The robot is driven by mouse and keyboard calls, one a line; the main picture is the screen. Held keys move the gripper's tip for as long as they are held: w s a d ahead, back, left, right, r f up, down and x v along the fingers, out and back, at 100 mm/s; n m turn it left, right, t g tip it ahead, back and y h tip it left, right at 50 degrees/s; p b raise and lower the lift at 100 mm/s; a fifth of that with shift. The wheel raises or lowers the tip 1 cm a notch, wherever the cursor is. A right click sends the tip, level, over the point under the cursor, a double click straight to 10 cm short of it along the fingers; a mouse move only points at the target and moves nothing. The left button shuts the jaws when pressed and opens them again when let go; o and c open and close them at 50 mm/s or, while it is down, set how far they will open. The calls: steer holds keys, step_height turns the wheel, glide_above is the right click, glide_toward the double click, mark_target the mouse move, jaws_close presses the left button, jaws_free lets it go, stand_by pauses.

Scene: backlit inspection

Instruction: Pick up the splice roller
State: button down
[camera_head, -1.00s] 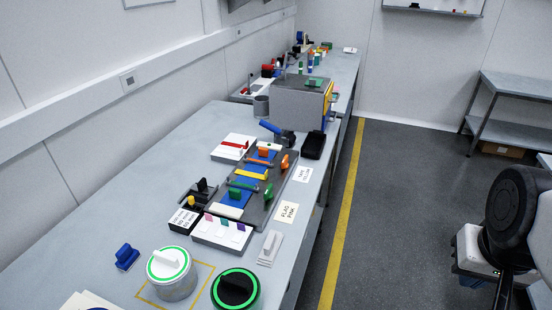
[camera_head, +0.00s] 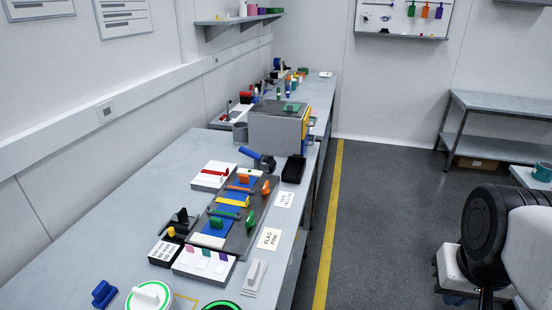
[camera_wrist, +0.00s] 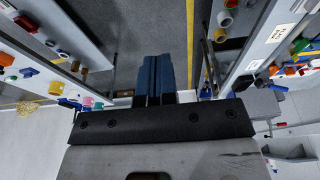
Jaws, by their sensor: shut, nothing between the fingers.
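A tool with a blue handle and a dark head, which looks like the splice roller (camera_head: 255,156), lies on the long grey bench (camera_head: 130,200) in the head view. Its handle points up and left, and its head is close to a black open box (camera_head: 294,169). My gripper (camera_wrist: 154,78) shows in the wrist view with its dark blue fingers together and nothing between them. It is well away from the roller. In the head view only part of my arm shows at the lower right, and the gripper is out of frame.
A dark board with coloured strips and handles (camera_head: 250,238) lies in front of the roller. A grey box (camera_head: 275,132) stands behind it. Label cards (camera_head: 269,239) lie along the bench's right edge. Dark floor with a yellow line (camera_head: 328,230) is free to the right.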

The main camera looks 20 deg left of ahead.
steer(key=c, duration=1.8)
jaws_free()
steer(key=o, duration=1)
